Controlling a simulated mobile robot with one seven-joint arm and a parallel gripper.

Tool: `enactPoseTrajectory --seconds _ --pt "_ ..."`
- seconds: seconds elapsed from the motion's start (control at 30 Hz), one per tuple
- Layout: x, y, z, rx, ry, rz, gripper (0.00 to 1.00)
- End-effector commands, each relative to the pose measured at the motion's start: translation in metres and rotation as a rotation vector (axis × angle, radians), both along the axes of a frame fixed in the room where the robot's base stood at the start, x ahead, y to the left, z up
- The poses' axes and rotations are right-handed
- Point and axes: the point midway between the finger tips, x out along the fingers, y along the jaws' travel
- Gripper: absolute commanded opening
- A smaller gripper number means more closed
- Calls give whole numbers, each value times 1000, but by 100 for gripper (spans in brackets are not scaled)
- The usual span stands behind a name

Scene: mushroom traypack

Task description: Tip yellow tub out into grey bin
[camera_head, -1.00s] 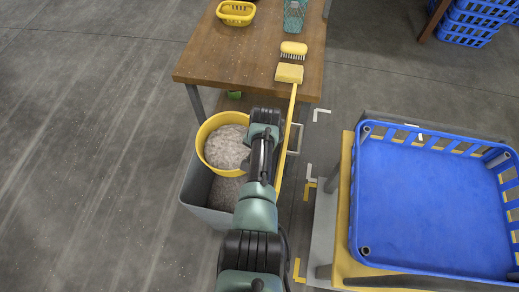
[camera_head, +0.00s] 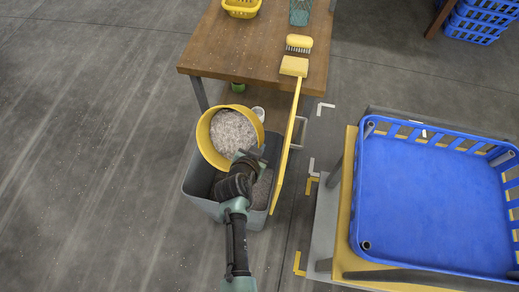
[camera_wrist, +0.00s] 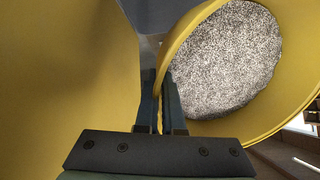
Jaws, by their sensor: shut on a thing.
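The yellow tub (camera_head: 205,141) is held tilted above the grey bin (camera_head: 203,203), its mouth facing up and toward the camera. It is filled with pale grey-white crumbly material (camera_head: 232,133). The same tub shows in the wrist view (camera_wrist: 284,131), with the material still inside. My gripper (camera_head: 240,157) is shut on the tub's near rim; in the wrist view its two fingers (camera_wrist: 158,100) pinch the wall. Some of the same pale material shows inside the bin at the right.
A wooden table (camera_head: 225,50) stands just behind the bin, with a yellow brush (camera_head: 298,44) on it. A long yellow-handled tool (camera_head: 289,135) leans from the table past the bin's right side. A blue crate (camera_head: 430,210) stands at right.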

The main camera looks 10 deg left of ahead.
Motion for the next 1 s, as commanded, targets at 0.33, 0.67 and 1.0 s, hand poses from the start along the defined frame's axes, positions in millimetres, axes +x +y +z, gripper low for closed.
enactPoseTrajectory --seconds 0.33,0.67,1.0 --pt "-4 2 0 -33 -128 0 0" --pt "-9 3 1 -59 -217 1 0" --pt "-15 4 1 -79 -293 0 0"
